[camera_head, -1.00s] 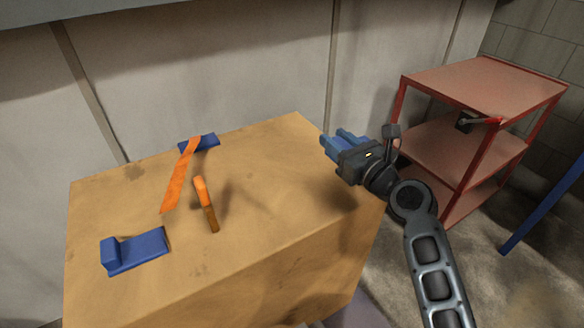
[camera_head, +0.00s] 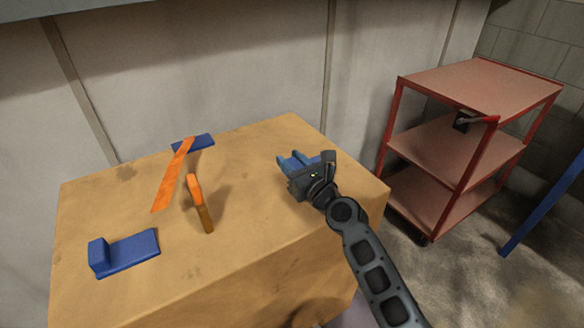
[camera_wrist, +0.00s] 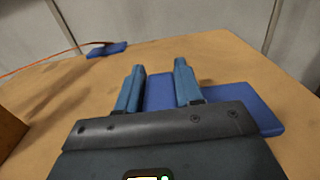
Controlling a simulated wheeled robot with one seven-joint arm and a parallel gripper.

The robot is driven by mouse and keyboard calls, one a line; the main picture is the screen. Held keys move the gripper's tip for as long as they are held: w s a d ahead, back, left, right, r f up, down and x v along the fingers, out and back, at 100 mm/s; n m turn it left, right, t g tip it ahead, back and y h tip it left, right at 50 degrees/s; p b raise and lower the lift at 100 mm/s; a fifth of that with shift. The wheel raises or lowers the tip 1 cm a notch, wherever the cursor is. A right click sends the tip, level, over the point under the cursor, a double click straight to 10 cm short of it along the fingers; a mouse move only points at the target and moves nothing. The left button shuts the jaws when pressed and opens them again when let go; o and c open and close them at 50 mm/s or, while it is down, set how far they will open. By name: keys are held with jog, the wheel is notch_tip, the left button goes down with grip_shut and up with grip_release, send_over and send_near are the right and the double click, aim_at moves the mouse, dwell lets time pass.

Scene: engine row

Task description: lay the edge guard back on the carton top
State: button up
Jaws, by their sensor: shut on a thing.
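My gripper (camera_head: 297,165) is over the right part of the carton top (camera_head: 255,225), its fingers closed on a blue edge guard (camera_wrist: 159,92). In the wrist view the guard's flat blue plate shows between the fingers and out to the right of them. The fingers and wrist hide part of it. The guard is low over the cardboard; I cannot tell whether it touches. A second blue guard (camera_head: 130,253), L-shaped, lies at the front left of the carton top. A third blue guard (camera_head: 195,142) lies at the back edge.
An orange strap (camera_head: 174,177) runs from the back guard across the carton. A short orange and brown piece (camera_head: 200,203) stands up near the middle. A red cart (camera_head: 480,85) stands to the right, with a dark red-handled tool (camera_head: 463,124) at it. A pale wall is behind.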

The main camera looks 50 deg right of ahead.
jog(key=shift+f, duration=0.1)
jog(key=shift+f+b, duration=0.35)
jog(key=shift+f, duration=0.15)
jog(key=o, duration=1.1)
jog(key=shift+s+f, duration=0.1)
jog(key=shift+f, duration=0.1)
jog(key=shift+c, duration=0.2)
jog(key=shift+r, duration=0.2)
jog(key=shift+r+p, duration=0.5)
jog(key=shift+p, duration=0.1)
jog(key=b+v, duration=0.2)
jog(key=v, duration=0.8)
jog(key=shift+s, duration=0.2)
jog(key=shift+s+a+r, duration=0.15)
jog(key=shift+s+a, duration=0.1)
jog(key=shift+s, duration=0.45)
